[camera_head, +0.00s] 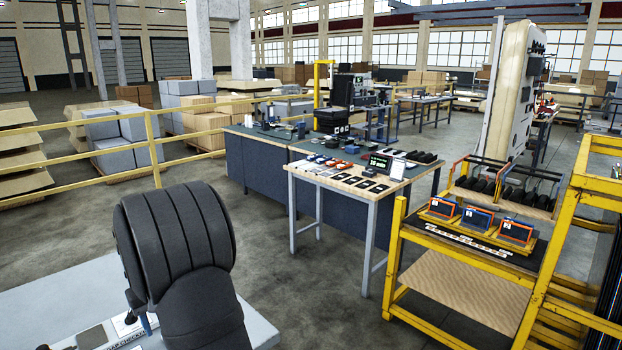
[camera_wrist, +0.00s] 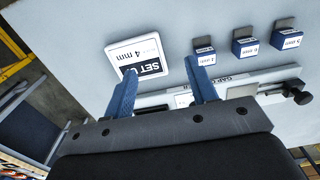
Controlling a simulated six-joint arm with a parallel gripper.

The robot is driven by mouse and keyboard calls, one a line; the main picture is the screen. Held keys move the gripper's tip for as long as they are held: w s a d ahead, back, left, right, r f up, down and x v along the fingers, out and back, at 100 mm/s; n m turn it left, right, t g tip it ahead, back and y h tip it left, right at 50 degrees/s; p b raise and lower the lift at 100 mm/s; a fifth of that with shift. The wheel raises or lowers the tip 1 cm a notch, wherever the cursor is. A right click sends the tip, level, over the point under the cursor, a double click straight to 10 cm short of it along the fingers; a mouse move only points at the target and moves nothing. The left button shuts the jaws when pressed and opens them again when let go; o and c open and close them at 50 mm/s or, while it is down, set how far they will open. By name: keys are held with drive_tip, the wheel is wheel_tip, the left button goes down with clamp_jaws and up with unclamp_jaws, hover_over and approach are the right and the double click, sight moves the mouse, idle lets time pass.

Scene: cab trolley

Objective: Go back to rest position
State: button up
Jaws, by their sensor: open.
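My gripper (camera_wrist: 160,67) is open in the wrist view, its two blue fingers apart with nothing held between them. It is over a light grey tabletop (camera_wrist: 85,30). A white card (camera_wrist: 122,53) reading "SET" and "4 mm" lies just beyond the fingertips, partly overlapped in view by the left one. A bar tool (camera_wrist: 275,88) labelled as a gap checker lies behind the right finger, partly hidden.
Three small labelled blocks (camera_wrist: 244,46) stand in a row right of the card. In the head view, a yellow trolley (camera_head: 395,250) carries three orange-and-blue devices (camera_head: 478,220). A wooden-topped bench (camera_head: 335,180) with small parts stands mid-room. Open floor (camera_head: 310,290) lies between.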

drive_tip(key=w+a+r, duration=0.2)
drive_tip(key=w+a, duration=0.1)
drive_tip(key=a, duration=0.3)
drive_tip(key=w+a+r, duration=0.2)
drive_tip(key=w+a, duration=0.1)
drive_tip(key=a, duration=0.3)
drive_tip(key=s+a+f, duration=0.1)
drive_tip(key=a+f, duration=0.1)
drive_tip(key=a, duration=0.1)
drive_tip(key=s+a+f, duration=0.1)
drive_tip(key=a+f, duration=0.1)
drive_tip(key=a, duration=0.2)
drive_tip(key=s+a+f, duration=0.2)
drive_tip(key=a+f, duration=0.1)
drive_tip(key=a, duration=0.1)
drive_tip(key=shift+r, duration=0.1)
drive_tip(key=w+d+r, duration=0.1)
drive_tip(key=d+r, duration=0.2)
drive_tip(key=d, duration=0.5)
drive_tip(key=w+d+r, duration=0.1)
drive_tip(key=d+r, duration=0.2)
drive_tip(key=d, duration=0.6)
drive_tip(key=shift+w+r, duration=0.15)
drive_tip(key=shift+w, duration=0.2)
drive_tip(key=shift+d, duration=0.1)
